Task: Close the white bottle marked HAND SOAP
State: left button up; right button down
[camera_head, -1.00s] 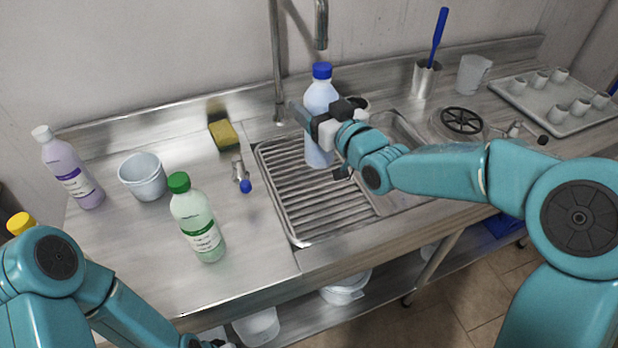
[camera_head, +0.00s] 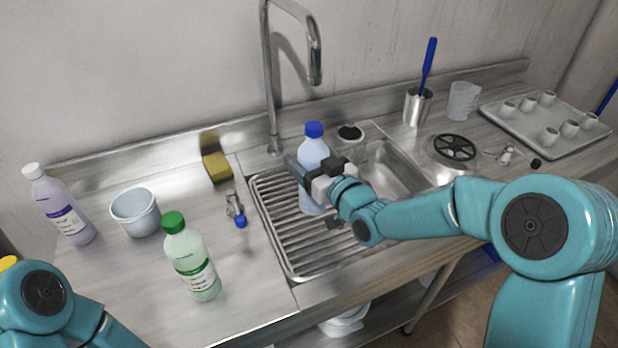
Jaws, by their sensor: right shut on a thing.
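A pale, bluish-white bottle with a blue cap (camera_head: 313,148) is upright over the ribbed drainer (camera_head: 282,228), on the left of the sink. My right gripper (camera_head: 314,186) is shut around its body and hides part of it. No label shows on this bottle, and I cannot tell whether its base touches the ribs. The blue cap sits on its top. A green bottle with a green cap (camera_head: 192,263) and a lilac bottle with a white cap (camera_head: 62,208) stand on the left counter; their small labels are not readable as HAND SOAP. My left gripper is out of view.
A tall faucet (camera_head: 271,90) rises behind the drainer. A white bucket (camera_head: 136,213), a yellow sponge (camera_head: 216,167) and a small blue-ended fitting (camera_head: 240,221) are on the left counter. A metal cup with a blue-handled brush (camera_head: 417,106) and a tray of cups (camera_head: 537,128) stand right.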

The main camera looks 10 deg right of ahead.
jog(key=shift+s+f, duration=0.1)
jog(key=shift+f, duration=1.95)
jog(key=shift+r, duration=0.1)
